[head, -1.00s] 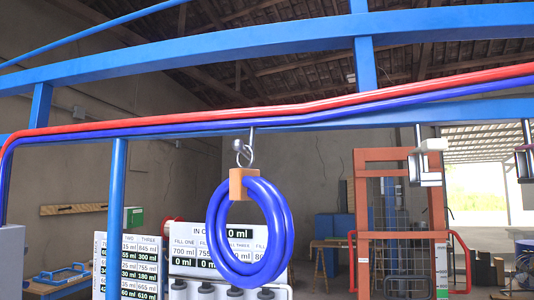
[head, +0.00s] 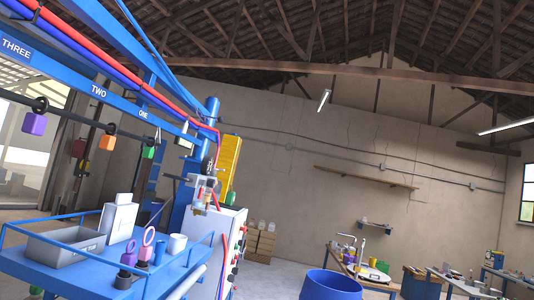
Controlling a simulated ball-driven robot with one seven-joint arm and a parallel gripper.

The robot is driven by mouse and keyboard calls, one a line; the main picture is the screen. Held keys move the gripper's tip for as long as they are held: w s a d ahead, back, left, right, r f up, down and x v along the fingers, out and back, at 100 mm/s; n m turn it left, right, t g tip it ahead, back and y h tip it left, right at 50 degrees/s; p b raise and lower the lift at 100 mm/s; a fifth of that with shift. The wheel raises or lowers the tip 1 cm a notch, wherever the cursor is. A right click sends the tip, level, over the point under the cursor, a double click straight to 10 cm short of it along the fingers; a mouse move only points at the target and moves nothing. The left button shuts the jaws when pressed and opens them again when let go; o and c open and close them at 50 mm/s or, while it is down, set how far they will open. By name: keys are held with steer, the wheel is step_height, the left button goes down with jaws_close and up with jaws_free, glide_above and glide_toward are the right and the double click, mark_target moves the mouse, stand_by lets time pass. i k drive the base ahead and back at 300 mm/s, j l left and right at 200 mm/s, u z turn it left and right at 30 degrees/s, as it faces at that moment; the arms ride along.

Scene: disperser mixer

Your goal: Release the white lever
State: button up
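I cannot pick out a white lever for sure in the head view. A blue overhead frame (head: 125,101) labelled THREE, TWO and ONE crosses the left side. Below it hang a purple block (head: 34,124), an orange block (head: 107,142) and a green block (head: 148,152) on dark fittings. A small grey and white mechanism with red parts (head: 203,193) sits at the frame's far end, too small to make out in detail. My gripper is not in view, so its state and any contact are hidden.
A blue railed cart (head: 75,280) at lower left carries a grey bin (head: 62,246), a white container (head: 118,220), a white cup (head: 177,244) and ring-topped pieces. A white cabinet (head: 212,250) and blue drum (head: 331,285) stand beyond. Worktables (head: 365,272) are at right.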

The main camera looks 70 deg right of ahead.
mark_target(186, 126)
steer(key=i+l+z, duration=0.15)
steer(key=l+z, duration=0.2)
steer(key=i+l+z, duration=0.15)
steer(key=l+z, duration=0.2)
steer(key=l, duration=0.2)
steer(key=i+l+z, duration=0.35)
steer(key=i+l, duration=0.65)
steer(key=l, duration=0.1)
